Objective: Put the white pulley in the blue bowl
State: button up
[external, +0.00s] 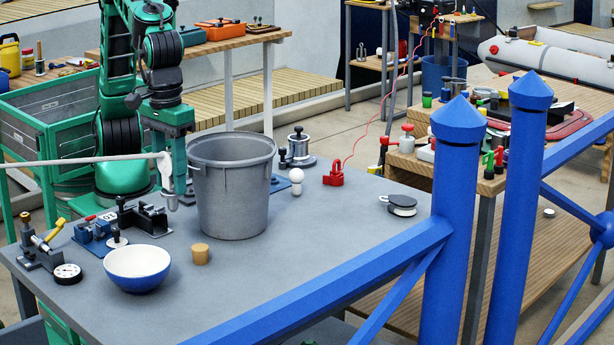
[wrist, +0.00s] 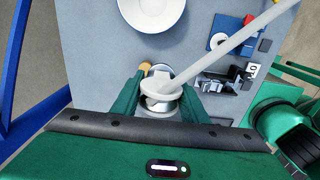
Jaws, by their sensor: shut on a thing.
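A round white and black piece (external: 401,207), which looks like the white pulley, lies at the right of the grey table. The blue bowl (external: 137,268), white inside, stands near the table's front left; its white inside shows at the top of the wrist view (wrist: 152,8). My gripper (external: 172,195) is above the table, behind the bowl and left of the grey bucket. In the wrist view its fingers (wrist: 160,103) are closed around the rounded pale end of a long pale rod (wrist: 225,47). What sits under that end is partly hidden.
A tall grey bucket (external: 232,195) stands close right of my gripper. A cork-coloured cylinder (external: 200,254) is right of the bowl. Black and blue fittings (external: 95,235) and a dial gauge (external: 67,273) crowd the left. The rod reaches to the left picture edge. The table's front right is clear.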

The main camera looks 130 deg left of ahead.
aim_at(135, 247)
jog(key=w+d, duration=0.2)
jog(key=w, duration=0.1)
jog(key=shift+r, duration=0.1)
jog(key=d+f, duration=0.2)
jog(key=d, duration=0.1)
jog(key=d+f, duration=0.2)
jog(key=d, duration=0.2)
jog(key=w+d+f, duration=0.1)
jog(key=d+f, duration=0.1)
jog(key=d, duration=0.2)
jog(key=shift+f, duration=0.3)
grip_shut()
jog(key=shift+a+f, duration=0.1)
jog(key=shift+f, duration=1.85)
jog(key=o, duration=1.4)
grip_release()
jog(key=shift+r, duration=0.1)
